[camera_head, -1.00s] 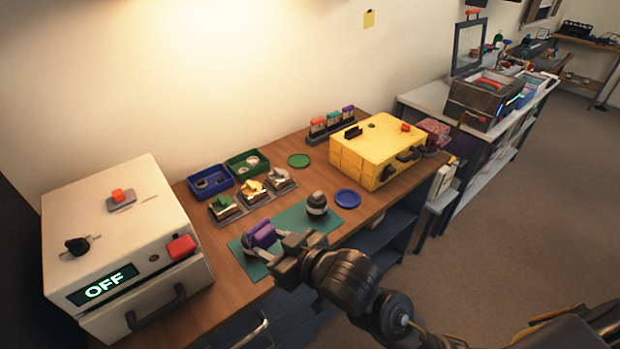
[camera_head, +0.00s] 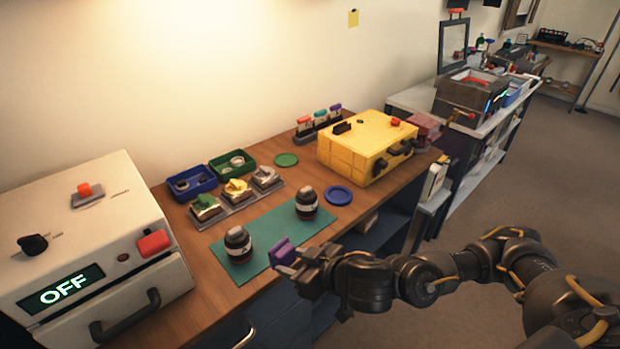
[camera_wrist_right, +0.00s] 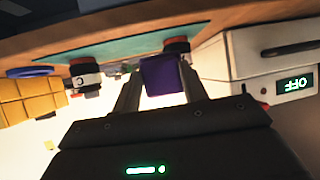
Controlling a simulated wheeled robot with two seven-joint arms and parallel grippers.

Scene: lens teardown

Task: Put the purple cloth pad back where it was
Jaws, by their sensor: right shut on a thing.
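The purple cloth pad (camera_head: 281,251) is held in the jaws of my right gripper (camera_head: 293,267), above the front edge of the bench. In the right wrist view the pad (camera_wrist_right: 165,76) sits between the two fingers. Two dark lens barrels with pale bands, a left one (camera_head: 238,246) and a right one (camera_head: 307,204), stand upright on the teal mat (camera_head: 268,238). The pad is apart from both. A tray (camera_head: 236,205) behind the mat holds green, yellow and whitish topped blocks. My left gripper is not in view.
A white machine (camera_head: 85,235) reading OFF stands at left. A rack (camera_head: 317,125) with coloured tops stands beside a yellow box (camera_head: 367,149).

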